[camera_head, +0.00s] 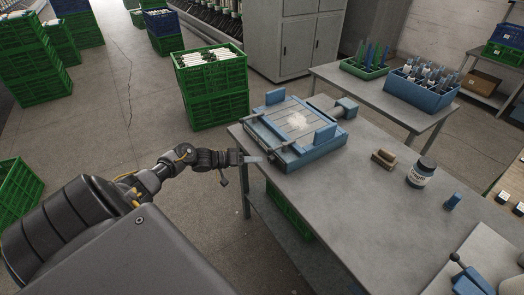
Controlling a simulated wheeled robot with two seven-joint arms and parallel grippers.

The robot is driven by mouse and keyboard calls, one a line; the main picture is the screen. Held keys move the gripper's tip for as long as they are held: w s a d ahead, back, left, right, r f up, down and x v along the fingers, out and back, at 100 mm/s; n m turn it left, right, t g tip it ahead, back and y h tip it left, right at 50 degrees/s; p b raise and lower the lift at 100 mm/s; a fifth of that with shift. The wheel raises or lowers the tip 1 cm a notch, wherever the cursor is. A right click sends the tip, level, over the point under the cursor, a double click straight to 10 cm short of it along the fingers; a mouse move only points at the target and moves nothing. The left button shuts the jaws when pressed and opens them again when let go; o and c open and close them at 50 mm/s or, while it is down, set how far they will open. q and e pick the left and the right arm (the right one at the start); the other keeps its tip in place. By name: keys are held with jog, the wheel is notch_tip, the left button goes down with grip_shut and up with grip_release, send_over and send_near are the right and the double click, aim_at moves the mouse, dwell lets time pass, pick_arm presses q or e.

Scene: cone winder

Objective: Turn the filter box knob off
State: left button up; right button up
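The filter box (327,152) is a low blue box with a pale, dusty top panel. It sits at the far left end of the grey metal table. Its knob cannot be made out clearly; the side facing my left gripper is small and partly hidden. My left gripper (253,159) reaches in from the left and its fingertips are close to the box's left front side, by the table edge. Contact cannot be told. No object shows in the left gripper, and its finger gap is too small to judge. My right gripper is out of view.
The table (345,210) has a bare middle. A brown block (383,159), a labelled dark jar (421,172) and a small blue item (452,201) stand to the right. Green crates (217,109) stand behind my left gripper. A second table holds a blue bin (418,98).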

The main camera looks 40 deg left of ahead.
pick_arm(q)
jog(key=v, duration=0.5)
jog(key=shift+s+a+r, duration=0.15)
jog(key=shift+s+a, duration=0.1)
dwell(0.3)
